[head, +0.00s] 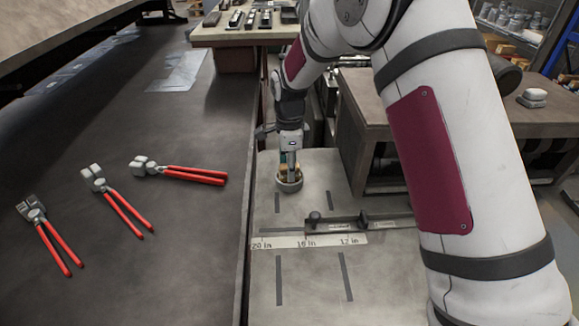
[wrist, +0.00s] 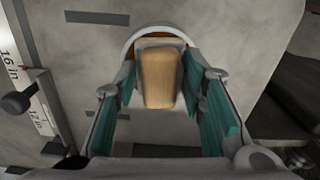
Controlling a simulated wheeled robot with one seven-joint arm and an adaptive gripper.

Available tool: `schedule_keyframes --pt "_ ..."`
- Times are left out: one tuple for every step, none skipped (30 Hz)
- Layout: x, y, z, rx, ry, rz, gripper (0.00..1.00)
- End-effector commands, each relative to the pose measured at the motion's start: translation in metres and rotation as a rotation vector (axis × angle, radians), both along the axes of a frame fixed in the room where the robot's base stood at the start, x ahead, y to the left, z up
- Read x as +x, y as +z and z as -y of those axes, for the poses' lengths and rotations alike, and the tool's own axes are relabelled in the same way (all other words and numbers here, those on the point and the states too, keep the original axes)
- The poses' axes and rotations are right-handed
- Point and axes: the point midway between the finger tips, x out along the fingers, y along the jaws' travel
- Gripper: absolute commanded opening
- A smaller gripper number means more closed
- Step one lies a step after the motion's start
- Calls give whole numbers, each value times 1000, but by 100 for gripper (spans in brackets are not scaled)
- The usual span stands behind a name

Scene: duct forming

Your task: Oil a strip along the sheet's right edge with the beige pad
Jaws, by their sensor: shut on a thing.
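My gripper (head: 289,166) points down over the light bench at centre. In the wrist view its teal fingers (wrist: 161,85) are closed on the sides of the beige pad (wrist: 159,78), a rounded block in a pale holder. A round shallow dish (head: 289,185) lies directly below the pad; its pale rim (wrist: 132,45) curves around the pad in the wrist view. I cannot tell whether the pad touches the dish's inside. A thin shiny sheet (head: 181,70) lies flat on the dark table at the back left, away from my gripper.
Several red-handled tools (head: 125,205) lie on the dark table (head: 150,275) at left. A ruler (head: 305,241) and a dark bar with knobs (head: 350,224) cross the light bench (head: 315,290). A brown workbench (head: 375,140) stands at right. The light bench's front is clear.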

Motion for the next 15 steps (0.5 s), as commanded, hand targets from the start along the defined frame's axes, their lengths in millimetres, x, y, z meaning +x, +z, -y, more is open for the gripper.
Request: schedule_keyframes --pt "-1 -2 0 0 0 -2 15" --pt "-1 -2 0 0 0 -3 15" --pt "-1 -2 0 0 0 -3 15" --pt "-1 -2 0 0 0 -3 15" --pt "-1 -2 0 0 0 -3 15" --pt "-1 -2 0 0 0 -3 15" --pt "-1 -2 0 0 0 -3 15" --pt "-1 -2 0 0 0 -3 15" --pt "-1 -1 0 0 0 -3 15" --pt "-1 -1 0 0 0 -3 15" --pt "-1 1 0 0 0 -3 15" --pt "-1 3 0 0 0 -3 15" --pt "-1 6 0 0 0 -3 15" --pt "-1 8 0 0 -1 -2 15" --pt "-1 11 0 0 -1 -2 15"
